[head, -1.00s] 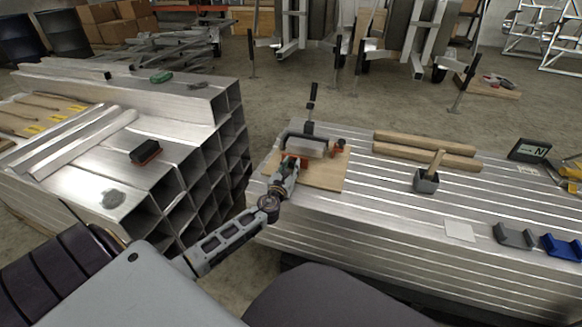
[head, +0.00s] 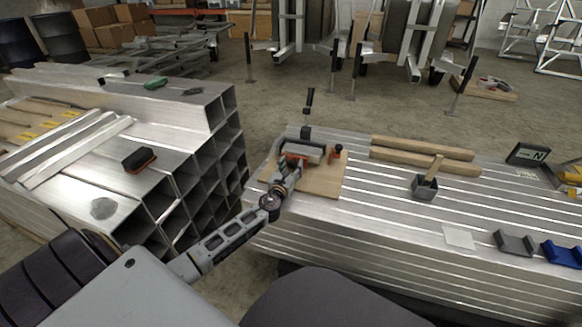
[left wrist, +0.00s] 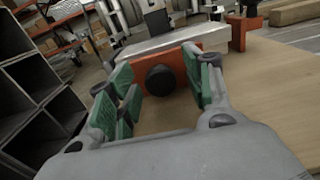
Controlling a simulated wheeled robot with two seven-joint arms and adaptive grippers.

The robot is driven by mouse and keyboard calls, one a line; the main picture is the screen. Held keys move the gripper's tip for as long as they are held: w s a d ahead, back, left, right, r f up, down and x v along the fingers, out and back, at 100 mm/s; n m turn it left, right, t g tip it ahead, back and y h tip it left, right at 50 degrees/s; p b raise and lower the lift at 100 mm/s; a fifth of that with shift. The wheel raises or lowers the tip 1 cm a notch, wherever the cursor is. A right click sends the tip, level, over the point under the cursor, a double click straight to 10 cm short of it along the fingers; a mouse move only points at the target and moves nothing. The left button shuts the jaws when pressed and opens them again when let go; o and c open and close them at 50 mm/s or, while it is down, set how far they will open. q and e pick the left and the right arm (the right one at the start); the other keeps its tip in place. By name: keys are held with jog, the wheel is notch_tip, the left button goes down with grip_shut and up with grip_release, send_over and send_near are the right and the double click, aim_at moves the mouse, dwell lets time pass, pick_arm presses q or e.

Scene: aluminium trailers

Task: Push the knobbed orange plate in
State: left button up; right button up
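The orange plate (left wrist: 166,70) stands upright in the left wrist view, with a round black knob (left wrist: 161,80) on the face towards me. It shows small in the head view (head: 297,152), at the near side of a silver metal block (head: 304,148) on a wooden board (head: 320,180). My left gripper (left wrist: 158,88) is open, its green-padded fingers apart on either side of the knob. Whether a fingertip touches the plate I cannot tell. In the head view the left gripper (head: 289,167) reaches over the board's near left part. My right gripper is not in view.
An orange bracket (left wrist: 243,34) stands right of the block. A black upright handle (head: 309,101) rises behind it. Stacked square tubes (head: 190,185) stand left, across a gap.

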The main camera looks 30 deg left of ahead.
pick_arm(q)
jog(key=shift+v, duration=5.95)
jog(key=shift+d, duration=0.1)
